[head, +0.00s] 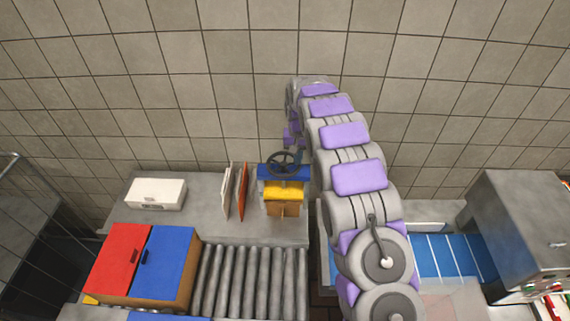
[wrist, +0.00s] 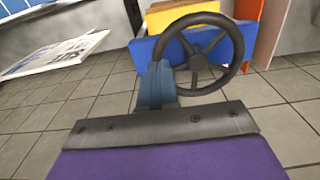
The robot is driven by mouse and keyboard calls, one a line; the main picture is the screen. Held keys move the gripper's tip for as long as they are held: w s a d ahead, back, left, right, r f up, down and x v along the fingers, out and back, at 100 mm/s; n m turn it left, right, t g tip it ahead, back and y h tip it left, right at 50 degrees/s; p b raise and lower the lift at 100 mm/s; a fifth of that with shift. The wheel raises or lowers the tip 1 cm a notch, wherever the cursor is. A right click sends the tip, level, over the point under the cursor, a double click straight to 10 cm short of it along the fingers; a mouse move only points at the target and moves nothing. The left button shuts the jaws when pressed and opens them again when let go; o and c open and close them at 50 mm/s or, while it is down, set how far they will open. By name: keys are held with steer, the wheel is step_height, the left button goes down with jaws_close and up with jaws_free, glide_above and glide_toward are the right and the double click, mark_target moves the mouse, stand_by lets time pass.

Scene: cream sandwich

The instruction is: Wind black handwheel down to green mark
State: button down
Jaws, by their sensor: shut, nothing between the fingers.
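The black handwheel (head: 283,163) sits on top of a small press with a blue top plate (head: 266,174) and a yellow block (head: 284,192). In the wrist view the spoked handwheel (wrist: 197,62) is close up, with the blue plate (wrist: 146,51) and yellow block (wrist: 183,14) behind it. My gripper (wrist: 161,68) is shut and empty, its slate-blue fingers at the wheel's left rim in the wrist view. They overlap the rim there; I cannot tell if they touch it. In the head view my gripper is small beside the wheel, partly hidden by my arm. I see no green mark.
Upright boards (head: 236,190) stand just left of the press, and a white box (head: 155,194) lies further left. Rollers (head: 252,275) and a red and blue lidded box (head: 115,258) are in front. A blue conveyor (head: 440,255) and grey machine (head: 520,230) stand right.

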mark_target(289, 174)
steer(key=shift+f, duration=0.8)
steer(key=shift+s+f, duration=0.1)
steer(key=shift+s, duration=0.05)
steer(key=shift+s+a+f+b, duration=0.1)
steer(key=shift+s+a+b, duration=0.15)
steer(key=shift+s, duration=0.25)
steer(key=shift+s+a+b, duration=0.2)
steer(key=shift+s, duration=0.3)
steer(key=shift+s+a, duration=0.65)
steer(key=shift+a, duration=0.15)
steer(key=shift+a, duration=0.1)
